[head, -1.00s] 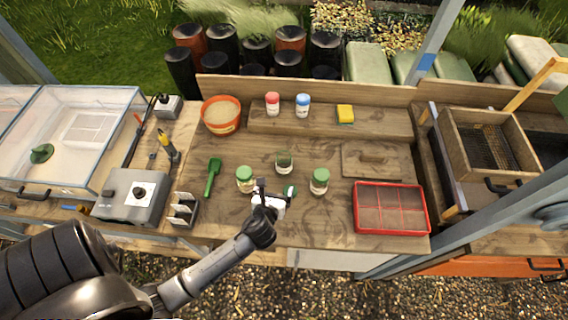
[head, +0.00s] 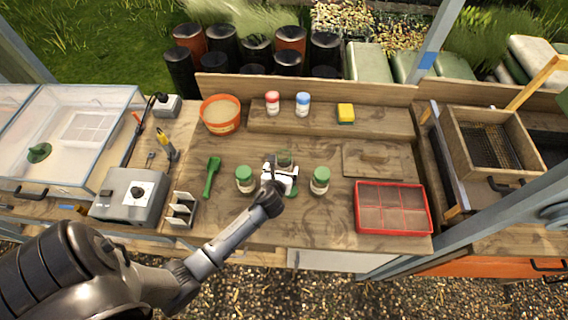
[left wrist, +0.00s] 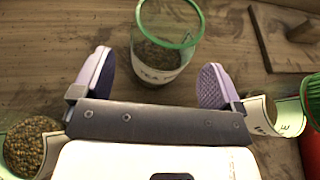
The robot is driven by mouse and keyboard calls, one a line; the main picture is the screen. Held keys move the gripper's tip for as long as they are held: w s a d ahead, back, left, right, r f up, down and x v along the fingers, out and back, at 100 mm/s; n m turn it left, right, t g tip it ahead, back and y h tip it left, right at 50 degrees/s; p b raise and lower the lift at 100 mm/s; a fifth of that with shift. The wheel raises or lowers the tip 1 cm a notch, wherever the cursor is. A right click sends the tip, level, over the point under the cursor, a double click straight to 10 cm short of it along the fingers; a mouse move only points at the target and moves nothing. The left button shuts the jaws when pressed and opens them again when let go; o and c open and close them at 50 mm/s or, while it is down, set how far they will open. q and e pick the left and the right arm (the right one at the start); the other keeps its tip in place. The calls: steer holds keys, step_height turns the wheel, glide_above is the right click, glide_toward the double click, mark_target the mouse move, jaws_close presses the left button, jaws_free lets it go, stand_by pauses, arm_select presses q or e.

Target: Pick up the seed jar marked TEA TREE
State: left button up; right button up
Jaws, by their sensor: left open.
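An open glass jar with a green rim (left wrist: 160,62) stands upright on the bench, with dark seed inside. Its pale label starts with what looks like TEA; the rest is hard to read. In the head view this jar (head: 285,158) is partly hidden by my left gripper (head: 281,168). In the left wrist view my left gripper (left wrist: 156,72) is open, its purple pads to either side of the jar's lower part, with gaps and no visible contact.
A green lid (head: 291,193) lies just in front of the gripper. A green scoop (head: 212,176) and a label rack (head: 181,210) are to the left, a red tray (head: 392,234) to the right. Red-capped and blue-capped bottles stand on the back shelf (head: 380,122).

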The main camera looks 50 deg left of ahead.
arm_select(q)
steer(key=shift+x, duration=1.5)
steer(key=shift+c, duration=0.3)
steer(key=c, duration=1.1)
